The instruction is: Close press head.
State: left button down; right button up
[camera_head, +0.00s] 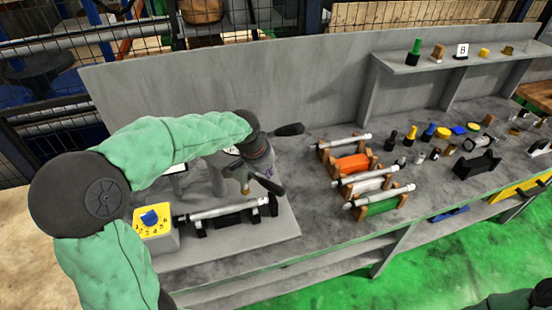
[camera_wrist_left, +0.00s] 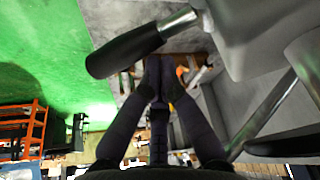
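The grey press (camera_head: 217,175) stands on the left part of the bench, partly hidden by my left arm. A black lever handle (camera_head: 290,129) sticks out to its right, and a second dark handle (camera_head: 269,185) is lower and nearer the front. In the left wrist view, a black handle (camera_wrist_left: 125,50) on a shiny rod joins the grey press body (camera_wrist_left: 265,35). My left gripper (camera_head: 263,164) is at the press between these handles. Its fingers (camera_wrist_left: 158,68) converge at the tips with nothing visible between them, apart from the handle in the picture. My right gripper is out of view.
Several shafts rest on wooden holders, including an orange one (camera_head: 352,163), to the right. Small parts crowd the bench further right. A grey panel (camera_head: 200,85) rises behind.

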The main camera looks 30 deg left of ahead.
pick_arm(q)
jog(key=s+a+m+h+b, duration=0.1)
jog(key=s+a+m+b, duration=0.3)
jog(key=s, duration=1)
jog(key=shift+a, duration=0.8)
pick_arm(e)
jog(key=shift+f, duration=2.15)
pick_arm(q)
jog(key=shift+r, duration=0.1)
notch_tip(320, 180, up, 10)
jog(key=p, duration=0.3)
jog(key=shift+r, duration=0.25)
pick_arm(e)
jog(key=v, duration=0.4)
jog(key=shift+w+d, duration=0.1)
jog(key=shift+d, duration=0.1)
